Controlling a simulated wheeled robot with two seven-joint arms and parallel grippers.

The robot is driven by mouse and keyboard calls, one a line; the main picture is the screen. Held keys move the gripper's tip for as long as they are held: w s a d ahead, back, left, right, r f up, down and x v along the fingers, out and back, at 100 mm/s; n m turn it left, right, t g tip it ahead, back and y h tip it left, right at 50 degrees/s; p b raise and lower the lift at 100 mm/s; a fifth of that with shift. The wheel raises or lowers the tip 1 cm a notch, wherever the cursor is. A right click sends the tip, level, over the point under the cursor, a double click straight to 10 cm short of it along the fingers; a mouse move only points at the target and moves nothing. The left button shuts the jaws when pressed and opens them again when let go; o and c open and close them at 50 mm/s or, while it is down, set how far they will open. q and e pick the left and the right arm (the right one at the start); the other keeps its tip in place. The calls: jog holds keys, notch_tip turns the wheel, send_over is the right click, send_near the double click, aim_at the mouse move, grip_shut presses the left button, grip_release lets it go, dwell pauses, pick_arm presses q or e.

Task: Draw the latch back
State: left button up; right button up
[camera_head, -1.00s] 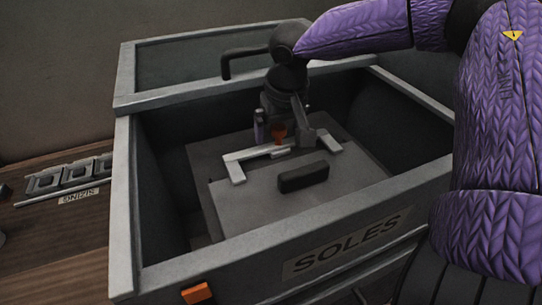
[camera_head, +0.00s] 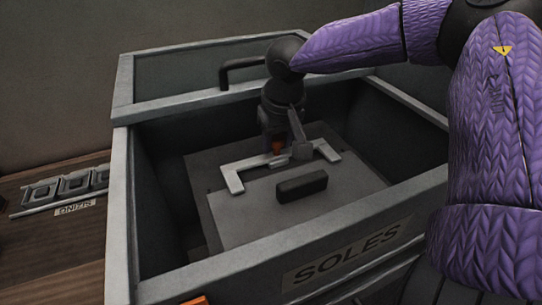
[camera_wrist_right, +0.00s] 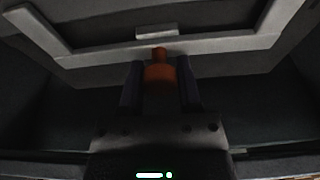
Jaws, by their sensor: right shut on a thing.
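The latch has an orange knob (camera_head: 278,147) at a light grey U-shaped bracket (camera_head: 232,178) on a grey plate inside the bin. My right gripper (camera_head: 277,141) reaches down into the bin and is shut on the orange knob. In the right wrist view the knob (camera_wrist_right: 160,75) sits between the two dark fingers, with its narrower tip pointing to the bracket bar (camera_wrist_right: 205,43). The gripper hides part of the knob and of the bar in the head view. My left gripper is not in view.
The grey bin's front wall (camera_head: 240,272) is marked SOLES. A black handle block (camera_head: 302,187) lies on the plate in front of the bracket. A metal rack (camera_head: 66,187) with a SIZING label stands at left.

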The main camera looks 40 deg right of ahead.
jog(key=shift+w, duration=0.1)
jog(key=shift+w+d+b, duration=0.15)
jog(key=shift+w+d, duration=0.05)
jog(key=shift+w, duration=0.4)
jog(key=shift+w+d+b, duration=0.15)
jog(key=shift+w+d, duration=0.05)
jog(key=shift+w, duration=0.35)
jog(key=o, duration=1.3)
jog(key=shift+w, duration=0.1)
jog(key=shift+o, duration=0.2)
notch_tip(320, 180, up, 4)
jog(key=p, duration=0.3)
jog(key=shift+f, duration=0.2)
